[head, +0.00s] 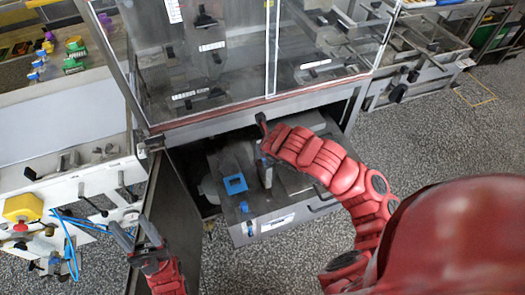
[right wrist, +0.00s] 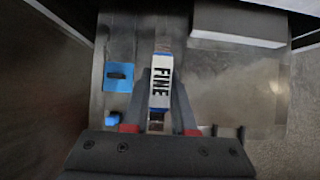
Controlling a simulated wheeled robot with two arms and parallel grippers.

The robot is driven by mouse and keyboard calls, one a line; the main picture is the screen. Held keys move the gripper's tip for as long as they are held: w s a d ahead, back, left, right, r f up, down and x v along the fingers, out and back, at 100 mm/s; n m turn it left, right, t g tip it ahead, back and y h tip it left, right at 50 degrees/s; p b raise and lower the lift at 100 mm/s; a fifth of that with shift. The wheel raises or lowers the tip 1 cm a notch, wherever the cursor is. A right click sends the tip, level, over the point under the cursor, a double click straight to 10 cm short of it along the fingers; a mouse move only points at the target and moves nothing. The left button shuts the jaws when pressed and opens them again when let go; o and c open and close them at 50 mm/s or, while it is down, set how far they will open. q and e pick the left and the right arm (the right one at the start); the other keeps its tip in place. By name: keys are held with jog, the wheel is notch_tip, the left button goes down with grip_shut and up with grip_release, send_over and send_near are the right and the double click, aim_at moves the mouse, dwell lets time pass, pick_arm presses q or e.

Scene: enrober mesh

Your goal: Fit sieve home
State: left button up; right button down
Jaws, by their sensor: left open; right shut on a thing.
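In the right wrist view my right gripper (right wrist: 158,115) is shut on a narrow bar with a white FINE label (right wrist: 161,82) and blue edges. I take this for the handle of the sieve; the mesh itself cannot be made out. In the head view my right gripper (head: 264,150) reaches in under the machine, above a pulled-out grey drawer unit (head: 285,215). The held part is mostly hidden there by the hand. My left gripper (head: 137,238) is open and empty at the lower left, beside the dark open door.
A blue square frame (head: 235,184) and a small blue piece (head: 244,207) are on the drawer unit. The dark door panel (head: 172,225) stands open at left. The glass-fronted cabinet (head: 230,60) overhangs above. Speckled floor (head: 440,160) is clear at right.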

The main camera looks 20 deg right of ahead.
aim_at(263, 178)
jog(key=shift+f+b, duration=7.8)
jog(key=shift+b, duration=1.95)
jog(key=shift+s+f, duration=0.15)
jog(key=shift+f, duration=0.05)
